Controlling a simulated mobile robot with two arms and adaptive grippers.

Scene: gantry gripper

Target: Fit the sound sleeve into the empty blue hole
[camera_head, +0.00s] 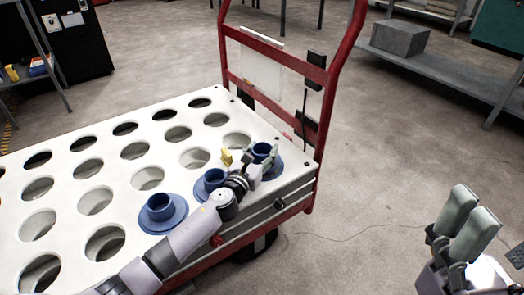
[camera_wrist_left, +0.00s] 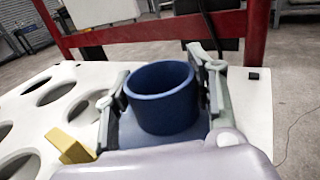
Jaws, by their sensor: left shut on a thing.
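My left gripper (camera_head: 263,160) is shut around a blue round sleeve (camera_head: 262,149) at the right end of the white holed cart top. In the left wrist view the sleeve (camera_wrist_left: 162,96) stands upright between the two fingers (camera_wrist_left: 163,100), its open rim upward. A wide blue flange (camera_head: 273,168) shows below it in the head view. Two more blue flanged pieces, a middle one (camera_head: 212,181) and a nearer one (camera_head: 160,208), sit along the cart's front edge. The middle one is partly hidden by my arm. My right gripper (camera_head: 466,224) is off the cart at lower right, fingers close together.
The white cart top (camera_head: 120,150) has several rows of empty round holes. A small yellow piece (camera_head: 227,157) is beside my left gripper; it also shows in the left wrist view (camera_wrist_left: 70,145). A red cart handle (camera_head: 285,60) rises behind. Floor to the right is clear.

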